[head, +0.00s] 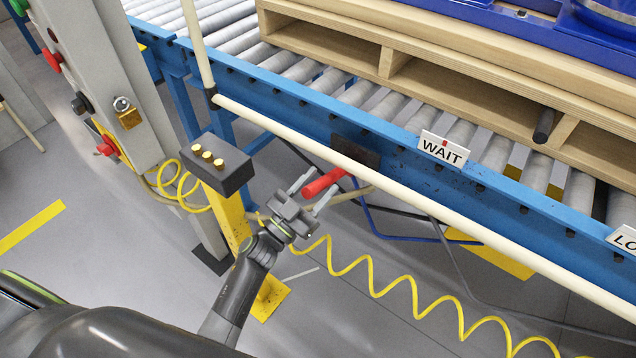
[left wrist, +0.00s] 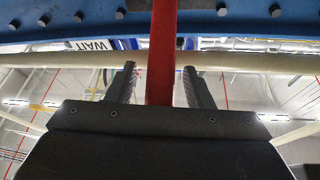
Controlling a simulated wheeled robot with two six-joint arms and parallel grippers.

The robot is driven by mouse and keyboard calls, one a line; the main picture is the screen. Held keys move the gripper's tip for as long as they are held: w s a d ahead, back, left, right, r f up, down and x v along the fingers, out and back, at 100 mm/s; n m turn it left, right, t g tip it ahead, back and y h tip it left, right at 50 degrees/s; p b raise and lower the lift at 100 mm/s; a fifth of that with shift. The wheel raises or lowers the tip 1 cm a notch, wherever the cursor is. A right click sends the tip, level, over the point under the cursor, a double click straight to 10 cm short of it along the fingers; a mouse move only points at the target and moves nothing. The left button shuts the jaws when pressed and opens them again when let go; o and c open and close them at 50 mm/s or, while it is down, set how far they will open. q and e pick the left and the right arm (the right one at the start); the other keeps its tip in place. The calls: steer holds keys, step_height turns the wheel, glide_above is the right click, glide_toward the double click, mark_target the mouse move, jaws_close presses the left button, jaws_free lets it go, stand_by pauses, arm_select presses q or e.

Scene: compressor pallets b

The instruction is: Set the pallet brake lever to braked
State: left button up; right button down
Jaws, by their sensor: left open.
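The red brake lever handle (head: 325,183) sticks out below the blue conveyor rail, near a dark plate (head: 355,151) on the rail's side. My left gripper (head: 318,190) is at the handle, with its two fingers spread on either side of it. In the left wrist view the red handle (left wrist: 161,50) runs between the two open fingers (left wrist: 159,72), with a gap visible to each finger. The lever's pivot is mostly hidden. My right gripper is in neither view.
A cream rail (head: 400,213) runs along the conveyor's front, close above the gripper. A black box with brass buttons (head: 215,163) stands left of it. A yellow coiled hose (head: 400,290) hangs below. A WAIT sign (head: 443,149) and wooden pallet (head: 440,75) are right.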

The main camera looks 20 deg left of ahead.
arm_select(q)
steer(key=shift+w, duration=0.1)
steer(key=shift+c, duration=0.5)
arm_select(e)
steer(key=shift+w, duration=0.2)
arm_select(q)
jaws_close()
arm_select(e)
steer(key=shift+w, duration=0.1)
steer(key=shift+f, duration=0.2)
